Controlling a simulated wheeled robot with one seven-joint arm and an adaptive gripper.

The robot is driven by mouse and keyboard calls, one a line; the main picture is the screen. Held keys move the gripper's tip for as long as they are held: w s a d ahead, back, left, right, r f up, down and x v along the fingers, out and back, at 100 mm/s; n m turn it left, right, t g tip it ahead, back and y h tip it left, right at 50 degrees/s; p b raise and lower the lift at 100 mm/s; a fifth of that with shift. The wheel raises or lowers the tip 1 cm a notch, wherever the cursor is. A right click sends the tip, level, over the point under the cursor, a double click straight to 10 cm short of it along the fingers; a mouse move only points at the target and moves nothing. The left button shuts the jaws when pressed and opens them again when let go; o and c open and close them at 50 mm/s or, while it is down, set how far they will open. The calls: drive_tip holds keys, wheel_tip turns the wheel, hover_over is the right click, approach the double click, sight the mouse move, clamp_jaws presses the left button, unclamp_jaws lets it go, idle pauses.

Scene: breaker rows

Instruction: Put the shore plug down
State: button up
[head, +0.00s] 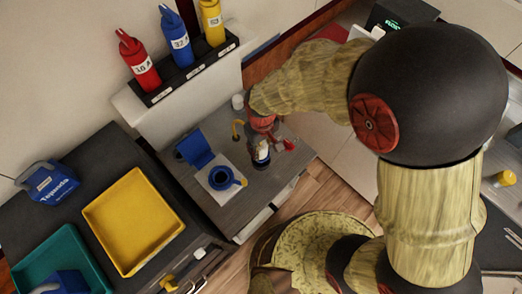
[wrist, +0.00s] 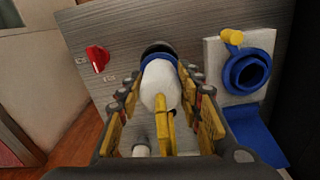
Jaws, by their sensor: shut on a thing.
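The shore plug (head: 262,155) has a white body with a blue ring and a dark end. It also shows in the wrist view (wrist: 161,86), between the fingers. My gripper (head: 263,138) is shut on it over the grey cabinet top (head: 225,205). In the wrist view my gripper (wrist: 162,82) has its fingers on both sides of the white body, and the dark end points away. I cannot tell whether the plug touches the top. A blue round socket (head: 220,178) on a pale plate is apart from the plug; it also shows in the wrist view (wrist: 247,72).
A red switch (head: 288,145) is right of the plug. A white cylinder (head: 238,102) stands behind. A yellow tray (head: 134,220) is further left. Bottles stand in a black rack (head: 190,70).

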drive_tip(key=shift+w+a+f, duration=0.1)
drive_tip(key=shift+w+f, duration=0.1)
drive_tip(key=shift+f, duration=1.55)
drive_tip(key=shift+f+b, duration=0.1)
drive_tip(key=shift+b, duration=0.2)
drive_tip(key=o, duration=1.1)
drive_tip(key=shift+f, duration=0.1)
drive_tip(key=shift+c, duration=0.2)
wheel_tip(320, 180, up, 12)
drive_tip(key=shift+r+p, duration=0.2)
drive_tip(key=shift+p, duration=0.65)
